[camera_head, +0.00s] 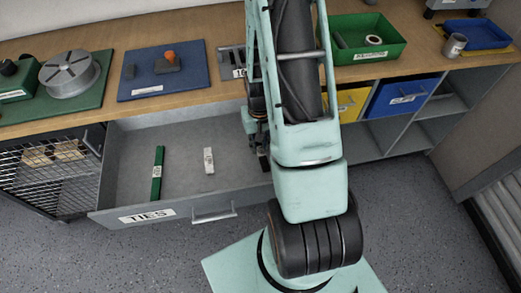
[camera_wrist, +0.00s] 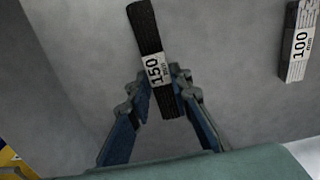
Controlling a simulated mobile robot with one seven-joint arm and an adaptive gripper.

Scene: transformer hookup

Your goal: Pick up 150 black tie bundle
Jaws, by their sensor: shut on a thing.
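The black tie bundle (camera_wrist: 147,30) has a white label reading 150 mm and shows in the wrist view. My gripper (camera_wrist: 162,92) is shut on it, with one finger on each side near the label. The bundle's upper part sticks out beyond the fingers and its lower end shows between them. In the head view my gripper (camera_head: 259,140) is over the right part of the open TIES drawer (camera_head: 125,190), mostly hidden by my arm. I cannot tell whether the bundle touches the drawer floor.
A white 100 mm bundle (camera_head: 209,160) and a green bundle (camera_head: 157,173) lie in the drawer to the left. The workbench (camera_head: 115,35) above holds a blue board (camera_head: 162,72), a green tray (camera_head: 365,38) and a blue tray (camera_head: 475,33). Yellow and blue bins stand below at right.

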